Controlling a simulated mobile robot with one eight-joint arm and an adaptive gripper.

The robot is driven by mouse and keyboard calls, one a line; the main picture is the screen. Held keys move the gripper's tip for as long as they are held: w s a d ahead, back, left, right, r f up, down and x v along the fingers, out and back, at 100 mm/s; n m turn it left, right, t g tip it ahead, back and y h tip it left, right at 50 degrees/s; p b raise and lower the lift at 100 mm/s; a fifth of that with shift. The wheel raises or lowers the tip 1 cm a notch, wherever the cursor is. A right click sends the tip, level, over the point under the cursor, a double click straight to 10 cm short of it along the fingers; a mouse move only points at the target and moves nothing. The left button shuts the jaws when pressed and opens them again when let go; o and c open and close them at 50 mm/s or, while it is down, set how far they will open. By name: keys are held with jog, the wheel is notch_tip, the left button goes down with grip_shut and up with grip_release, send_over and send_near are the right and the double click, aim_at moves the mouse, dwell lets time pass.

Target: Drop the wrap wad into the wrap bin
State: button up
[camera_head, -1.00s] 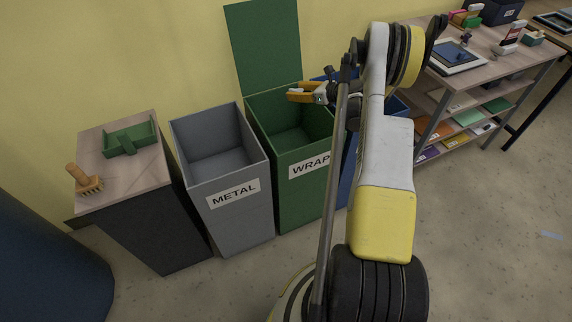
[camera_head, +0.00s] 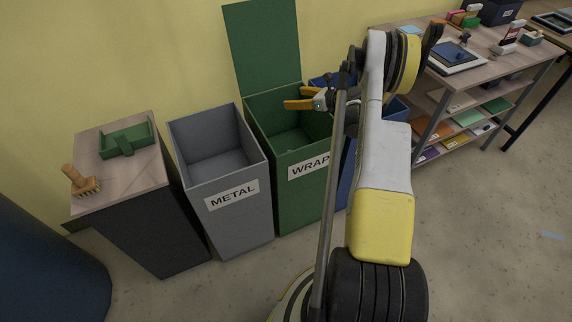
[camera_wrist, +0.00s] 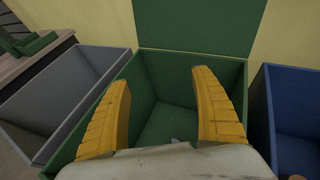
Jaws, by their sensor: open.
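The green wrap bin (camera_head: 301,166) stands against the wall with its lid (camera_head: 262,45) raised; its label is partly hidden by my arm. My gripper (camera_head: 290,103) is over the bin's opening. In the wrist view my gripper (camera_wrist: 165,112) has its two orange fingers wide apart, with nothing held between their tips. The green bin (camera_wrist: 160,85) lies open below them. I cannot clearly make out the wrap wad; a faint pale patch shows low inside the bin, partly hidden by the gripper body.
A grey metal bin (camera_head: 236,215) stands left of the green one, and a blue bin (camera_wrist: 292,105) right of it. Further left, a cabinet (camera_head: 150,235) carries a green tray (camera_head: 127,140) and a brush (camera_head: 82,182). A shelved table (camera_head: 490,62) stands at the right.

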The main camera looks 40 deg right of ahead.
jog(key=v, duration=1.1)
jog(key=shift+s, duration=0.3)
jog(key=shift+r, duration=0.1)
